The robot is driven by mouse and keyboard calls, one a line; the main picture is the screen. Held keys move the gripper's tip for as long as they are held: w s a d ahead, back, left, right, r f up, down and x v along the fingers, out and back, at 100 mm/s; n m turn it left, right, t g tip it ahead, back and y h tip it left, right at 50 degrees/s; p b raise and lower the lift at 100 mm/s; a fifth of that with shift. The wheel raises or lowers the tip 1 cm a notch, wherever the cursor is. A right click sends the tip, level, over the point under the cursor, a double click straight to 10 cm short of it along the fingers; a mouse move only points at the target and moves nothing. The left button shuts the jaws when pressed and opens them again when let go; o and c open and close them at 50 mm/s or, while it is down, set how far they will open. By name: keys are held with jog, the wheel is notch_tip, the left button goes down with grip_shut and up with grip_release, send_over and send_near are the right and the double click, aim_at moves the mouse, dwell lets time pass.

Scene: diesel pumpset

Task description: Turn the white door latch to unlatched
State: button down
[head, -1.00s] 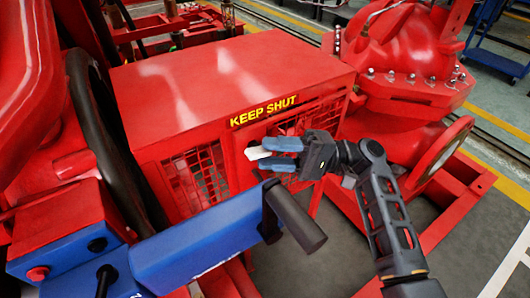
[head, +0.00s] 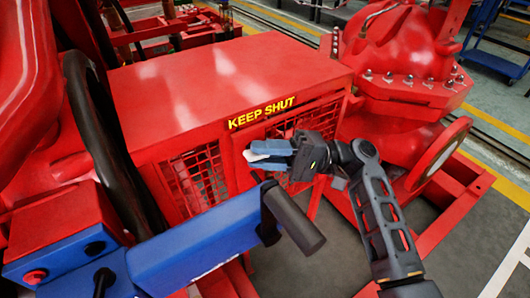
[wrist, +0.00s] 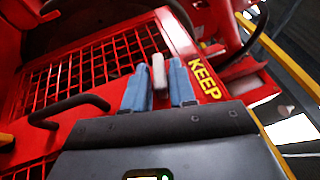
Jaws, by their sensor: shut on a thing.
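My gripper is shut on the latch. The fingers hide part of the latch in the head view, and its pivot is not clear.
Red mesh door panels (head: 195,178) lie left of the latch. A blue bar (head: 200,240) with a black cylindrical grip (head: 292,220) stands in front, just below my gripper. A black bent handle (wrist: 70,108) shows in the wrist view. A round red flange (head: 440,145) is at right.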

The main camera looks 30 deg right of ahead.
jog(key=h+p, duration=0.1)
jog(key=p, duration=0.1)
jog(key=shift+r+n+g+h+p, duration=0.3)
jog(key=shift+r+n, duration=0.1)
jog(key=shift+f+n+g+h+p, duration=0.2)
jog(key=shift+n+g+h+p, duration=0.15)
jog(key=shift+p, duration=0.25)
jog(key=shift+f, duration=0.1)
jog(key=c, duration=1.2)
grip_release()
jog(key=shift+o, duration=0.2)
jog(key=v, duration=0.8)
jog(key=shift+p, duration=0.4)
